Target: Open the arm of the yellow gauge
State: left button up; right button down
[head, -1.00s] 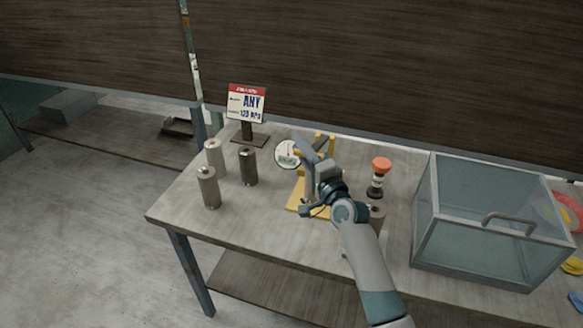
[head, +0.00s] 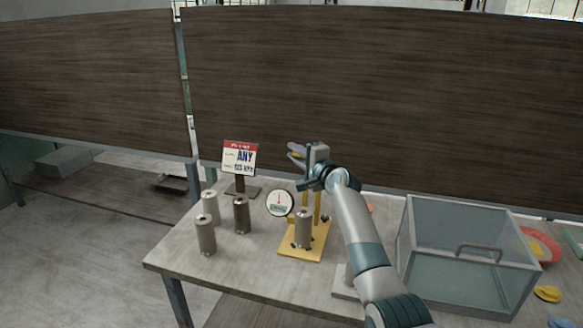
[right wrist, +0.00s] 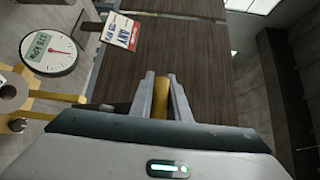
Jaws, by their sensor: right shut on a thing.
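The yellow gauge has a flat base (head: 288,253), yellow uprights and a round white dial (head: 280,203); the dial also shows in the right wrist view (right wrist: 48,51). A grey cylinder (head: 303,230) stands upright on the base. My right gripper (head: 296,154) is high above the base, near the top of the uprights. In the right wrist view its fingers are shut on the gauge's yellow arm (right wrist: 161,98). My gripper and wrist hide much of this arm in the head view. My left gripper is not in view.
Several cylinders (head: 205,236) stand at the table's left, before a sign (head: 239,158). A clear bin (head: 465,290) with a handle fills the right. A red knob (head: 370,209) is mostly behind my arm. Bare tabletop (head: 225,275) lies at the front left.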

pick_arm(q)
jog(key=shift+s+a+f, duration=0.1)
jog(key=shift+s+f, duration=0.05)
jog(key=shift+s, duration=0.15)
pick_arm(e)
jog(key=shift+m+g, duration=0.5)
jog(key=shift+g, duration=0.1)
jog(key=shift+w+d, duration=0.6)
jog(key=shift+w, duration=0.35)
jog(key=shift+w+d, duration=0.6)
jog(key=shift+w, duration=0.3)
jog(key=c, duration=1.7)
grip_release()
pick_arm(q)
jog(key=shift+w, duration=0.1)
pick_arm(e)
jog(key=shift+w+d+f, duration=0.2)
jog(key=shift+w+d, duration=0.05)
